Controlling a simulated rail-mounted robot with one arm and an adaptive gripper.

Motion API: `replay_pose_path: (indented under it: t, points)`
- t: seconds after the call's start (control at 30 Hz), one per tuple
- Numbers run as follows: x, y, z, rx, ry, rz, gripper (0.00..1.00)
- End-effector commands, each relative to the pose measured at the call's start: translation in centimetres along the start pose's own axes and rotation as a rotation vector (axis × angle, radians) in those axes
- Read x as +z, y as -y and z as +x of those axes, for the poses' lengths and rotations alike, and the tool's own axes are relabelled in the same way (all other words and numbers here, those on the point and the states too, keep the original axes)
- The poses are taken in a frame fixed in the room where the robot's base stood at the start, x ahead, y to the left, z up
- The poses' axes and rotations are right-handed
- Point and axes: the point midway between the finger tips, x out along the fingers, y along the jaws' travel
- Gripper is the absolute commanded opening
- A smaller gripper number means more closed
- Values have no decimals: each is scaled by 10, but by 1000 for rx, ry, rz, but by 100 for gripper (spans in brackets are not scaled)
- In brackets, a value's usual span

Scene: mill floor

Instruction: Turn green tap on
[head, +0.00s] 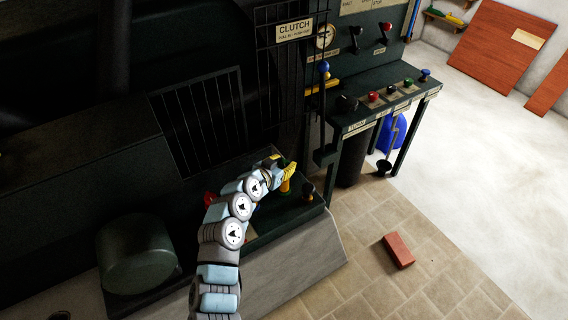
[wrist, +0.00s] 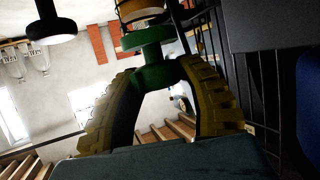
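The green tap (wrist: 152,55) shows at the top middle of the wrist view, with a round disc on a stem and a wider green part below it. The yellow-padded fingers of my gripper (wrist: 160,82) stand apart, with that lower green part between their tips. It seems to fill the gap, but I cannot tell whether both fingers press on it. In the head view my gripper (head: 289,170) is over the low dark ledge of the machine, and the arm and fingers largely hide the tap.
A dark knob (head: 307,191) stands just right of my gripper, and a red part (head: 209,199) shows left of the arm. A control bench (head: 385,100) with coloured buttons is behind. A red brick (head: 398,250) lies on the tiled floor. Open floor extends to the right.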

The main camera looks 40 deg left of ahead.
Motion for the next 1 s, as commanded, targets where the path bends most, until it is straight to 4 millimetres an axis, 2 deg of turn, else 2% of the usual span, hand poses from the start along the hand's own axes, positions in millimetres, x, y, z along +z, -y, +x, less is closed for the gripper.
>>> replay_pose_path:
  t: [0.1, 0.37, 1.0]
  points:
    - [0, 0, 0, 0, 0, 0, 1]
    - [-2, -1, 0, -12, 2, -6, 1]
    - [-2, 1, -1, -199, 8, -87, 1]
